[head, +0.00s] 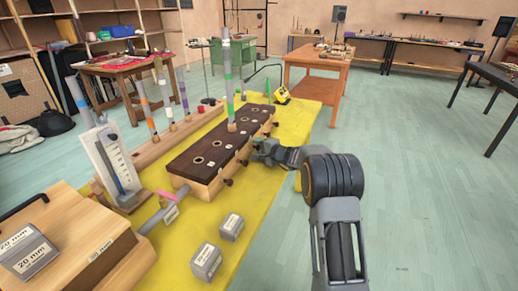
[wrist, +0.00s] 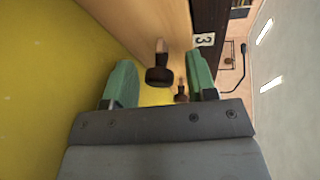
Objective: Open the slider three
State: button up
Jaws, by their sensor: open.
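A long wooden chest with a dark top (head: 205,150) stands on the yellow mat, with dark slider knobs along its right side. In the wrist view, a white label "3" (wrist: 204,40) is on the dark top, beside a dark knob on a pale stem (wrist: 160,74), which appears to be slider three. My gripper (head: 256,150) is at the chest's right side. Its green fingers (wrist: 158,84) are apart, and the knob shows between them. I cannot tell whether either finger touches it. A smaller, farther knob (wrist: 181,93) shows near the right finger.
A grey-green pipe (head: 228,85) stands upright in the chest top. Two grey weights (head: 206,261) lie on the yellow mat (head: 270,220) in front. A wooden box (head: 75,250) and a gauge (head: 112,165) are at left.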

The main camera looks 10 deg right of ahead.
jog(key=shift+c, duration=0.5)
grip_shut()
